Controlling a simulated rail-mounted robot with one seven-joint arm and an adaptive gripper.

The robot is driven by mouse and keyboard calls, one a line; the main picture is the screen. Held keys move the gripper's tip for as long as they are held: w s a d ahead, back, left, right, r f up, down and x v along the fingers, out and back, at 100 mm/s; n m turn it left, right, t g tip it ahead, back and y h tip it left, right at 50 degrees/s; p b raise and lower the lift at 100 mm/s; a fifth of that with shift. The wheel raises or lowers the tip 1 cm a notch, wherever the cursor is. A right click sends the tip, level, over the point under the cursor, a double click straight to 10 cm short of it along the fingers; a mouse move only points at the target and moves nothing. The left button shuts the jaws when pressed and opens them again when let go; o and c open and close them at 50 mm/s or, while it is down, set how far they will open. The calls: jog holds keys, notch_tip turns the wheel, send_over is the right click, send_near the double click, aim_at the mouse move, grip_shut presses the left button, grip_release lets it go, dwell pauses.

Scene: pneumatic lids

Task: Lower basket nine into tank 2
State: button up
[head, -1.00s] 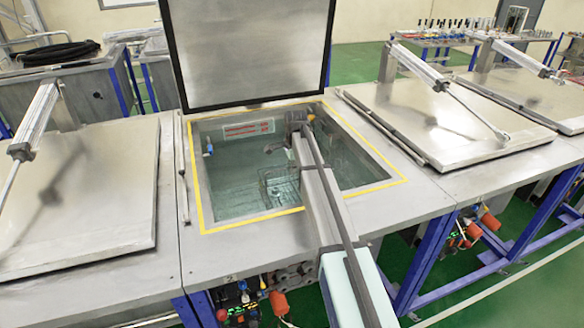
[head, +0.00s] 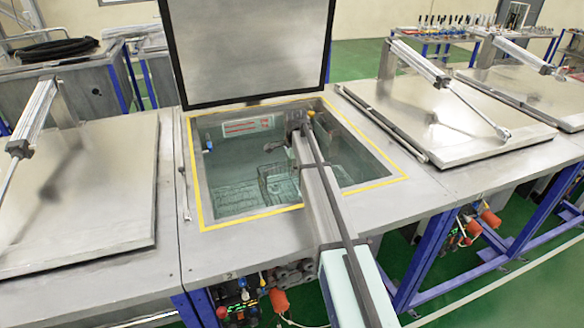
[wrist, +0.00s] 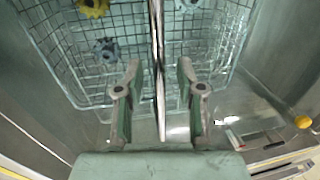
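Tank 2 is the open tank with a yellow border (head: 193,185) in the middle of the head view, with greenish liquid inside. The wire basket (head: 278,184) is inside the tank, low down and dim through the liquid. In the wrist view the basket (wrist: 85,65) holds a yellow gear and grey gears. Its thin handle (wrist: 158,75) runs upright through the picture. My gripper (wrist: 159,68) is open, with one finger on each side of the handle and a visible gap to both. In the head view my arm hides the fingers.
The tank's lid (head: 250,50) stands raised behind the opening. Closed lids with cylinders lie at the left (head: 85,190) and right (head: 450,115). In the wrist view a tank wall (wrist: 40,135) and a yellow knob (wrist: 303,122) are near the gripper.

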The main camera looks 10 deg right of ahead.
notch_tip(320, 180, up, 24)
jog(key=s+p, duration=0.2)
jog(key=p, duration=0.5)
jog(key=shift+d, duration=0.15)
dwell(0.6)
jog(key=shift+f, duration=0.1)
